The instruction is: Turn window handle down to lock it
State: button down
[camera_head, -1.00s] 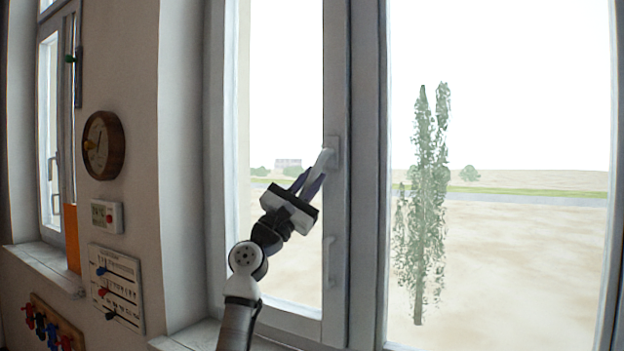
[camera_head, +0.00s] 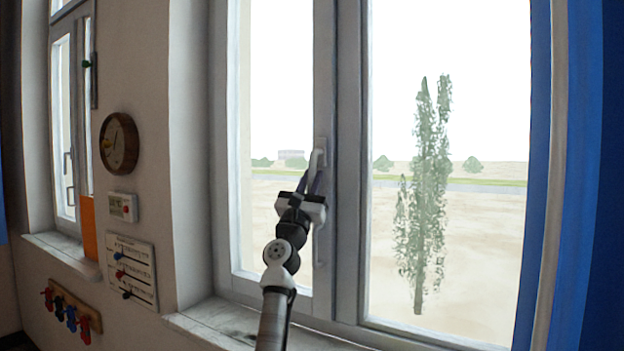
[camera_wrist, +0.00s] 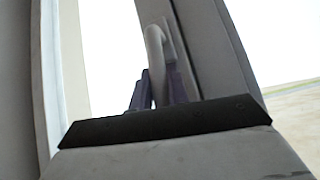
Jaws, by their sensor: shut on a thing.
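The window handle (camera_head: 317,158) is a pale grey lever on the frame post between the two panes, near mid-height. It hangs from its mount, slanting down and slightly left in the head view. My gripper (camera_head: 312,184) comes from below and is shut on the handle's lower part. In the wrist view the handle (camera_wrist: 156,58) curves down from its mount between my two dark purple fingers (camera_wrist: 158,92). The lower end of the handle is hidden by the fingers and the gripper body.
A second, lower handle (camera_head: 318,243) sits on the same post. The window sill (camera_head: 215,322) runs below. A round clock (camera_head: 119,143), a thermostat (camera_head: 123,207), a chart (camera_head: 131,270) and a hook rack (camera_head: 72,312) hang on the left wall. A blue curtain (camera_head: 590,180) is at right.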

jog(key=shift+s+d+n+t+y, duration=0.15)
jog(key=shift+n+t+y, duration=0.1)
jog(key=shift+n+y, duration=0.45)
jog(key=shift+d+n+t+y, duration=0.15)
jog(key=shift+n+t+y, duration=0.1)
jog(key=shift+n+y, duration=0.4)
jog(key=c, duration=1.3)
grip_release()
jog(key=shift+c, duration=0.2)
jog(key=shift+s+a+f, duration=0.25)
jog(key=shift+s+f, duration=0.05)
jog(key=shift+f, duration=0.1)
jog(key=b+v, duration=0.3)
jog(key=v, duration=0.9)
jog(key=shift+s+f, duration=0.25)
jog(key=shift+s, duration=0.05)
